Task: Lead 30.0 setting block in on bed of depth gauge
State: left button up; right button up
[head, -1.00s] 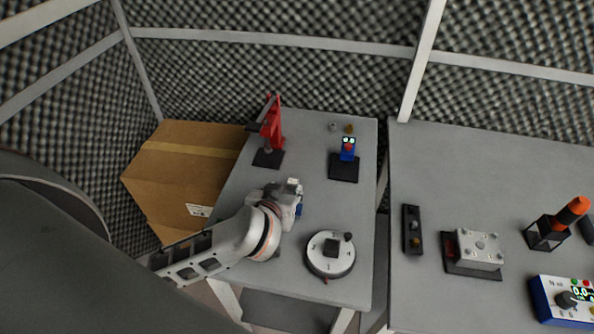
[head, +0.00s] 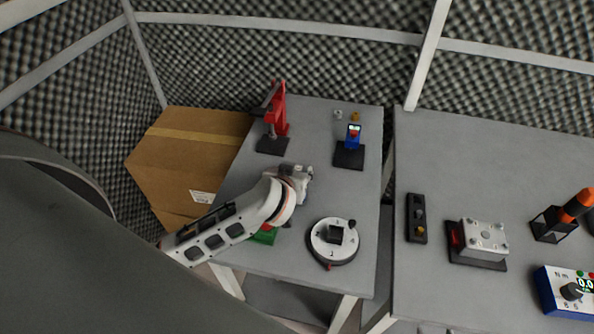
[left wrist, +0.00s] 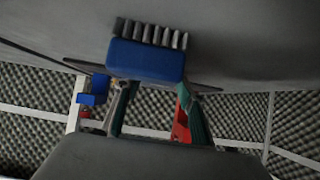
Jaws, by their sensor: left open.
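The depth gauge (head: 354,136) is blue with a lit display and stands on a black bed (head: 348,158) at the back right of the left table. No block can be picked out on that bed. Two small pieces, one grey (head: 337,114) and one brass (head: 355,117), stand behind it; I cannot tell whether either is the 30.0 setting block. My left gripper (head: 304,173) is open, left of and nearer than the gauge. In the left wrist view, a blue block with dark bristles (left wrist: 146,60) lies beyond the green-padded fingers. My right gripper is out of view.
A red press (head: 277,110) stands back left, a white round dial (head: 334,241) front right. A green item (head: 265,235) lies partly under my left arm. A cardboard box (head: 190,160) stands left. The right table (head: 480,160) holds several devices.

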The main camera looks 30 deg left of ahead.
pick_arm(q)
grip_shut()
pick_arm(e)
jog(key=shift+f, duration=0.1)
pick_arm(q)
notch_tip(320, 180, up, 20)
jog(key=p, duration=0.2)
jog(key=w+d+f, duration=0.2)
jog(key=d+f, duration=0.2)
jog(key=f, duration=0.1)
jog(key=w+d+f+b, duration=0.1)
jog(key=w+d+f, duration=0.1)
jog(key=d+f, duration=0.2)
jog(key=w+d+f, duration=0.2)
jog(key=d+f, duration=0.2)
jog(key=f, duration=0.1)
jog(key=shift+w+f, duration=0.15)
jog(key=shift+f, duration=0.15)
jog(key=shift+d+f, duration=0.3)
jog(key=shift+d, duration=0.1)
pick_arm(e)
jog(key=shift+s+d, duration=0.2)
jog(key=shift+d, duration=0.15)
